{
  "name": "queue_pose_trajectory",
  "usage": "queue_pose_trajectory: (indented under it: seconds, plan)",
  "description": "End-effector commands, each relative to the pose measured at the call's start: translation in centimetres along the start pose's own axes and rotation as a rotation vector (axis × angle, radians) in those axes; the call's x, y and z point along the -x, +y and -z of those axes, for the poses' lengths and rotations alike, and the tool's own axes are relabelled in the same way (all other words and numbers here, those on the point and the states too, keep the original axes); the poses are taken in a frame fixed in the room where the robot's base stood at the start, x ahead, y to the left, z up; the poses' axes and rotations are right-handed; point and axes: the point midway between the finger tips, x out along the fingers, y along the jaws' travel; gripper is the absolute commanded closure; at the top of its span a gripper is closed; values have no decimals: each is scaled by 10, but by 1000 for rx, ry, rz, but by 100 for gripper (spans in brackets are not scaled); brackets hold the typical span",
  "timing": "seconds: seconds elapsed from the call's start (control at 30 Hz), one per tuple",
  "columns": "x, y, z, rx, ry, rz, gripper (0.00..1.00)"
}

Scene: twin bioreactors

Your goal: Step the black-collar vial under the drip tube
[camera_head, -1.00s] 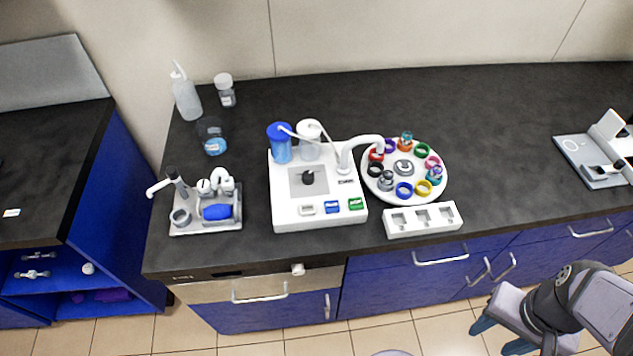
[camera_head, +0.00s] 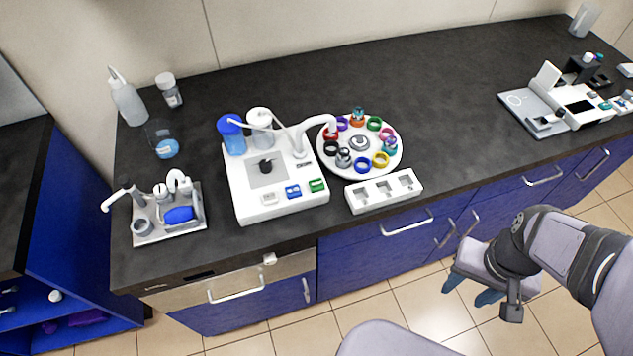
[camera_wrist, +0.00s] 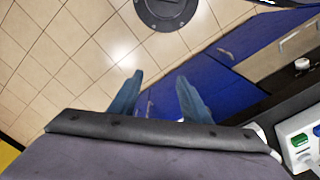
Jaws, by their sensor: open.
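A white round carousel (camera_head: 345,173) on the black bench carries several coloured collars around a grey hub (camera_head: 359,143). A black collar (camera_head: 331,149) is on its left side, just below a red one. A small clear vial with a grey top (camera_head: 343,158) stands beside it; I cannot tell which collar belongs to this vial. The white drip tube (camera_head: 314,122) arches from the bioreactor unit (camera_head: 285,209) over the carousel's left edge, near the red collar. My gripper (camera_head: 464,293) is open and empty, over the floor in front of the cabinets; its fingers also show in the wrist view (camera_wrist: 160,80).
The unit has blue (camera_head: 293,191) and green (camera_head: 317,185) buttons. A wash bottle (camera_head: 128,103) and a small sink-like station (camera_head: 170,221) stand left.

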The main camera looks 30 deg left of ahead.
Motion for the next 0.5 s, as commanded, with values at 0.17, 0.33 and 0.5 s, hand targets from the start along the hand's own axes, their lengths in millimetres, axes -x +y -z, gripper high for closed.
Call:
queue_pose_trajectory:
  seconds: [0.17,0.33,0.5]
  plan:
    - [0,0,0,0,0,0,57]
    - [0,0,0,0,0,0,93]
    - [0,0,0,0,0,0,100]
